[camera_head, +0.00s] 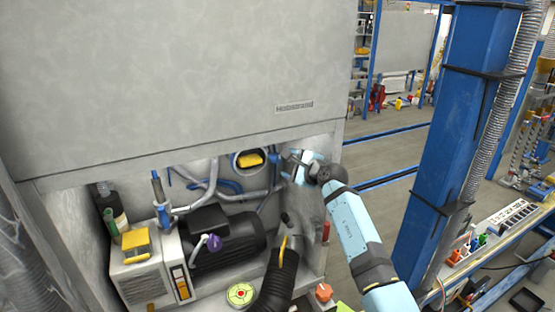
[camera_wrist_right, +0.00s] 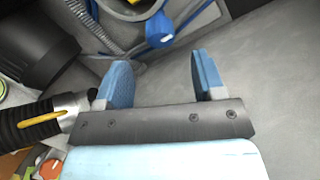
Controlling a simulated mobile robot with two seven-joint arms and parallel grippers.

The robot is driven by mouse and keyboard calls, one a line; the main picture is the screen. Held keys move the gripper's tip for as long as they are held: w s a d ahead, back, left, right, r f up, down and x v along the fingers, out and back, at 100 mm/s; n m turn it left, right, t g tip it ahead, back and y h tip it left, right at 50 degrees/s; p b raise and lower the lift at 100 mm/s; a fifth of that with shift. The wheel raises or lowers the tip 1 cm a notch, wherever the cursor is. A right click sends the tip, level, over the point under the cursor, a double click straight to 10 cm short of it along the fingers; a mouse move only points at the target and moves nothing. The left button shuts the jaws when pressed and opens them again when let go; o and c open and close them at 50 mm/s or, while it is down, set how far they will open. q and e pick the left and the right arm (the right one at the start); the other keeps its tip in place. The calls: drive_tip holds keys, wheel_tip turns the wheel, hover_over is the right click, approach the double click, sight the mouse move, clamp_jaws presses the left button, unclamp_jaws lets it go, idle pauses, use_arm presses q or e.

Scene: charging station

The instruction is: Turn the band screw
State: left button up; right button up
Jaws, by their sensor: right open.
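A blue knob with a white mark (camera_wrist_right: 160,30) shows at the top of the right wrist view, by a round opening with something yellow in it. It may be the band screw, but I cannot tell for sure. In the head view a small blue part (camera_head: 277,158) sits there, right of the round opening. My right gripper (camera_head: 297,165) is at the upper right inside the machine bay. In the wrist view its two blue fingers (camera_wrist_right: 163,62) are apart with nothing between them, and the knob lies beyond the fingertips. My left gripper is not in view.
A large grey panel (camera_head: 190,80) overhangs the bay. Below are a black motor (camera_head: 225,240), a black corrugated hose with a yellow lever (camera_head: 275,285), a white box (camera_head: 145,275) and several pipes. A blue pillar (camera_head: 445,130) stands right of my arm, with open floor behind.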

sight(279, 158)
drive_tip(key=x, duration=0.7)
drive_tip(key=shift+b, duration=0.4)
drive_tip(key=shift+c, duration=0.4)
drive_tip(key=c, duration=0.8)
drive_tip(key=shift+w+r, duration=0.1)
drive_tip(key=shift+r, duration=0.2)
drive_tip(key=shift+r+m, duration=0.1)
drive_tip(key=shift+m, duration=0.2)
drive_tip(key=shift+m+g, duration=0.5)
drive_tip(key=shift+m, duration=0.1)
drive_tip(key=shift+f, duration=0.25)
